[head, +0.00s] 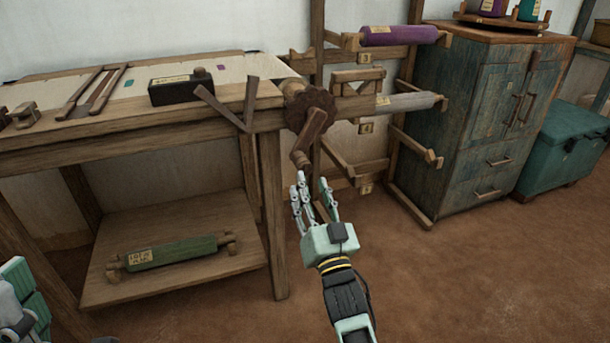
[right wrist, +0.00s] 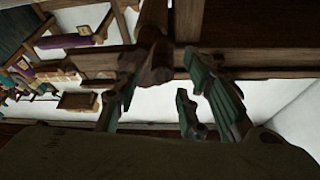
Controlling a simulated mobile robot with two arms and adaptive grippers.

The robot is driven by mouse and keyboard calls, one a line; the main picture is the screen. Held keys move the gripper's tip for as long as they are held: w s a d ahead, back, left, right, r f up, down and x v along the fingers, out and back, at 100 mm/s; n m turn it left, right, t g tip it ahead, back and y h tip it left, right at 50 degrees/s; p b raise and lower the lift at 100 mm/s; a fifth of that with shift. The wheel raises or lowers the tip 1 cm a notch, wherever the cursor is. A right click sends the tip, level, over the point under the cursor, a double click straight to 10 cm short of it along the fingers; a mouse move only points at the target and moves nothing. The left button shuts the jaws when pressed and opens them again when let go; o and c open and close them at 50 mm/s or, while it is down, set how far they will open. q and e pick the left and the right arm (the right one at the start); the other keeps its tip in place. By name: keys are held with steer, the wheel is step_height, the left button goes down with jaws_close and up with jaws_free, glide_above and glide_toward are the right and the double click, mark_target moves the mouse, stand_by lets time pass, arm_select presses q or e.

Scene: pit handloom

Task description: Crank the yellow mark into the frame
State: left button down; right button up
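A dark toothed wheel (head: 318,99) sits at the right end of the loom's cloth beam, with a wooden crank (head: 310,131) on it. The crank's handle (head: 301,159) hangs low, pointing toward me. My right gripper (head: 313,181) is open just below the handle, fingers pointing up at it. In the right wrist view the handle (right wrist: 156,69) shows between the spread fingertips, with no visible grip on it. I cannot make out a yellow mark. Part of my left gripper (head: 25,300) shows at the lower left; its fingers are unclear.
The wooden loom (head: 140,124) fills the left, with a green roll (head: 172,252) on its low shelf. A black box (head: 180,88) stands on top. A rack with a purple roll (head: 400,36) and a grey roll (head: 405,103) is behind the crank. Floor at right is clear.

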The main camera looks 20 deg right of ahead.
mark_target(304, 164)
steer(key=b+x, duration=0.1)
steer(key=x, duration=0.6)
steer(key=shift+w+b, duration=0.15)
steer(key=shift+b, duration=0.2)
steer(key=shift+c, duration=0.4)
steer(key=shift+r, duration=0.1)
jaws_close()
